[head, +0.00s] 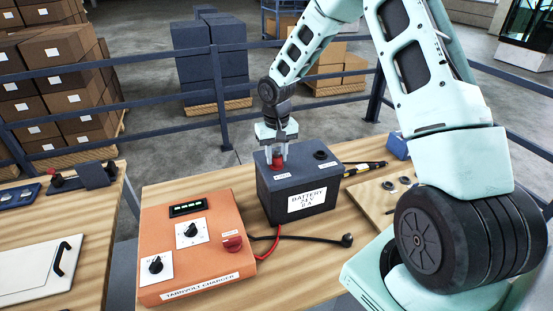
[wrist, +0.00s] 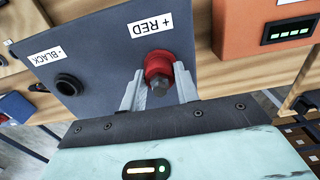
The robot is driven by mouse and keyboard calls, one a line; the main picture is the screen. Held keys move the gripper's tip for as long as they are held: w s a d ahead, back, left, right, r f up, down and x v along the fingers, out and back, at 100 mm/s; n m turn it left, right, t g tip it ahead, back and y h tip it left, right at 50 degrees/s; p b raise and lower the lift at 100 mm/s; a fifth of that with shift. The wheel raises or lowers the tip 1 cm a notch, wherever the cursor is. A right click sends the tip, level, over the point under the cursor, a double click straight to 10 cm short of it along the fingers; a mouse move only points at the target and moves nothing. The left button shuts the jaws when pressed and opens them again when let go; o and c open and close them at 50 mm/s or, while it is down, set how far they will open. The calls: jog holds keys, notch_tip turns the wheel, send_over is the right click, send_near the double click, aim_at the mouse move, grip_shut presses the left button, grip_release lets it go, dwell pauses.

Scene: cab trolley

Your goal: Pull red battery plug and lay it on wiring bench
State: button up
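The red battery plug (head: 277,154) sits on top of the dark battery (head: 285,192), beside the "+ RED" label. It also shows in the wrist view (wrist: 156,63), with a dark stub facing the camera. My gripper (head: 276,158) points down over the plug, one finger on each side of it. In the wrist view its fingertips (wrist: 160,80) lie close to the plug's sides, and I cannot tell whether they press on it. The wiring bench's wooden top (head: 160,193) carries the battery and the orange charger (head: 205,232).
A black terminal (wrist: 68,84) stands beside "- BLACK" on the battery. Red and black leads (head: 320,238) lie in front of it. A wooden board (head: 372,199) with rings lies to the right. Another bench (head: 92,220) stands left. Bare bench shows left of the battery.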

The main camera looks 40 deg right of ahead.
aim_at(277, 151)
jog(key=shift+r, duration=0.15)
grip_shut()
jog(key=shift+r+p, duration=2.25)
jog(key=shift+r, duration=0.65)
